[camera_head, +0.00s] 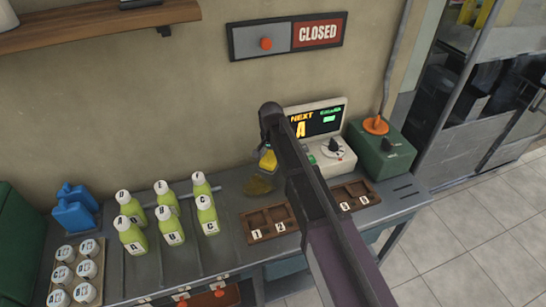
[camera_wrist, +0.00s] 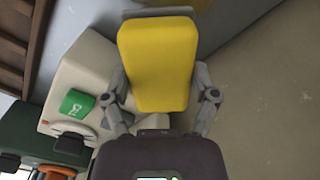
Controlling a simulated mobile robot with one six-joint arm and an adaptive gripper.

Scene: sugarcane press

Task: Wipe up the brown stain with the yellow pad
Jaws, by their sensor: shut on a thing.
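My gripper (camera_wrist: 163,92) is shut on the yellow pad (camera_wrist: 158,60), which fills the space between its fingers in the wrist view. In the head view the pad (camera_head: 267,160) shows at the end of my arm, above the counter near the wall. The brown stain (camera_head: 258,186) is a dull brownish patch on the grey counter, just below and left of the pad in the picture. The pad appears apart from the stain, but its height is hard to tell. My arm hides part of the counter to the right.
A white display machine (camera_head: 335,163) stands right of my arm, beside a green box (camera_head: 381,150) with an orange top. Several green bottles (camera_head: 170,226) stand to the left. A numbered wooden tray (camera_head: 270,233) lies in front of the stain. The wall (camera_head: 150,100) rises close behind.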

